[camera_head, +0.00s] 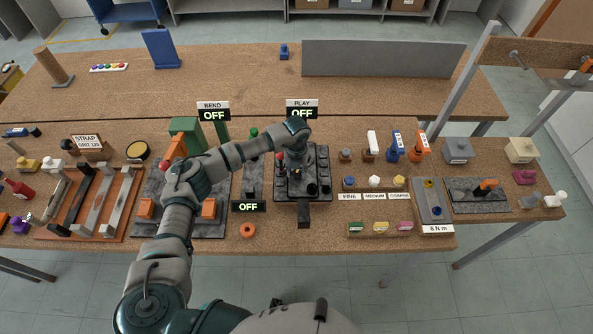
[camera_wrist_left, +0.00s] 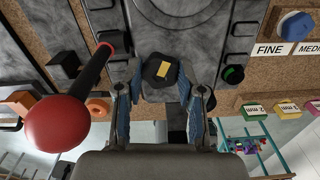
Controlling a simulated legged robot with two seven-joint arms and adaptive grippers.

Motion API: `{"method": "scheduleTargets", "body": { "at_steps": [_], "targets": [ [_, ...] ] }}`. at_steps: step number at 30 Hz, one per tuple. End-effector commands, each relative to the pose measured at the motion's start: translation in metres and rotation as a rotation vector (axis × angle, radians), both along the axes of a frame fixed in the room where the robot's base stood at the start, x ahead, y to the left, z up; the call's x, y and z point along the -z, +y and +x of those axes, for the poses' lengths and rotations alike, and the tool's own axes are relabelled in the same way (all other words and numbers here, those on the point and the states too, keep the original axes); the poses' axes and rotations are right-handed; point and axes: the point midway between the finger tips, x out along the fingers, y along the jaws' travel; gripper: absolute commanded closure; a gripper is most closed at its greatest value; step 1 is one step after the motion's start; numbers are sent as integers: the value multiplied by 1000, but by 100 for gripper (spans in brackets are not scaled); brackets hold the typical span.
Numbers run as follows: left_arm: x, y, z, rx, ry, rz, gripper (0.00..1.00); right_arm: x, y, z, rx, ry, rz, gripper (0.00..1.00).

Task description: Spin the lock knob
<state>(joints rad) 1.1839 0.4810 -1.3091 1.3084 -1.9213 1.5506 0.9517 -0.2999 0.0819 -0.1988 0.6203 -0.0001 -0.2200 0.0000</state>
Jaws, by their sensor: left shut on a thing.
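The lock knob, a black faceted knob with a yellow mark (camera_wrist_left: 163,72), sits on the dark grey panel in the left wrist view. My left gripper (camera_wrist_left: 166,82) has a blue-padded finger on each side of it and is shut on it. In the head view my left gripper (camera_head: 294,162) is over the dark panel (camera_head: 318,200) below the PLAY sign and hides the knob there. My right gripper is not in view.
A lever with a red ball (camera_wrist_left: 62,122) stands close to the left of my gripper in the wrist view. An OFF display (camera_head: 249,206) and an orange ring (camera_head: 247,230) lie left of the panel.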

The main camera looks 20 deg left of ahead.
Motion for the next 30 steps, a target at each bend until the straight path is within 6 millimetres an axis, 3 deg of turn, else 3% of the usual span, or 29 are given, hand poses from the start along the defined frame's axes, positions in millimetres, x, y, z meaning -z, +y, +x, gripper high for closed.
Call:
{"method": "scheduleTargets", "body": {
  "at_steps": [21, 22, 24, 25, 30],
  "targets": [
    [-5, 1, 5, -83, -15, -3, 97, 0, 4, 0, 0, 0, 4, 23],
    [-5, 1, 5, -83, -15, -3, 60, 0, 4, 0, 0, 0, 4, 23],
    [-5, 1, 4, -82, -14, -3, 42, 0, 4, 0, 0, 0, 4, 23],
    [-4, 1, 4, -82, -12, -3, 37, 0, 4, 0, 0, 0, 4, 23],
    [-2, 0, 2, -80, -6, -1, 37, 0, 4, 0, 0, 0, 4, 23]
  ]
}}
